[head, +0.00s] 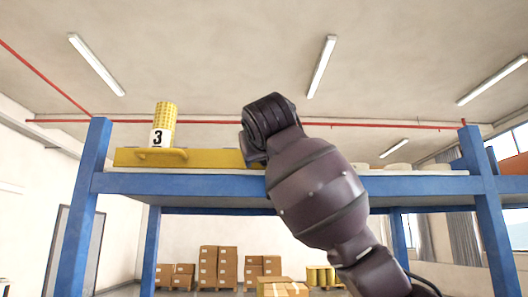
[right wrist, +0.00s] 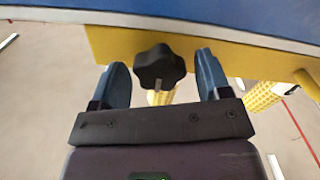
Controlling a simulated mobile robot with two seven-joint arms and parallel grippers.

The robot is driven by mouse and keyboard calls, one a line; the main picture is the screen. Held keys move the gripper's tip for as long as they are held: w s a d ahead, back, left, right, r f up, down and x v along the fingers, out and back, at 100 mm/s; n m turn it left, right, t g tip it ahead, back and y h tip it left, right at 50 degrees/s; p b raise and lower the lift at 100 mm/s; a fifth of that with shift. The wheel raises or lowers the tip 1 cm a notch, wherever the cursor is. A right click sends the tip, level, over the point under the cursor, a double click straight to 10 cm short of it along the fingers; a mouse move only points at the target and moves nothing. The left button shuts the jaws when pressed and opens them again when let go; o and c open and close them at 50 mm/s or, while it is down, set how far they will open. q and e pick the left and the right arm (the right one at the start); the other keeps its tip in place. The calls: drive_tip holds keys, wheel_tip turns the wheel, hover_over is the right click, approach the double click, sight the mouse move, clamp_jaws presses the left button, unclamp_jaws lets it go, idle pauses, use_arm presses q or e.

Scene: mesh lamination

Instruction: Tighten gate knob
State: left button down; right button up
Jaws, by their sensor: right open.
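The black lobed gate knob (right wrist: 160,67) is in the middle of the right wrist view, against a yellow panel (right wrist: 112,42). My right gripper (right wrist: 161,63) is open, with one blue finger on each side of the knob. A gap shows between the knob and each finger, so the fingers do not grip it. In the head view my right arm rises from the lower right to the shelf, and its gripper and the knob are hidden there. A long yellow body (head: 215,158) with a handle lies on the shelf. My left gripper is not in view.
A yellow mesh roll marked 3 (head: 163,128) stands at the shelf's left. The blue shelf frame (head: 180,184) spans the head view. Pale round items (head: 398,167) lie right of my arm. Cardboard boxes (head: 217,267) stand beyond the frame. Yellow mesh (right wrist: 262,96) shows near the right finger.

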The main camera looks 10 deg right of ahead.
drive_tip(key=c, duration=0.9)
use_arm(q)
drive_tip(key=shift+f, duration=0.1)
use_arm(e)
drive_tip(key=shift+m, duration=0.3)
use_arm(q)
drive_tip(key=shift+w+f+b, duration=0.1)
drive_tip(key=shift+b, duration=0.3)
use_arm(e)
drive_tip(key=m, duration=1.7)
drive_tip(key=shift+d, duration=0.2)
drive_tip(key=shift+f+m, duration=0.1)
drive_tip(key=shift+m, duration=0.2)
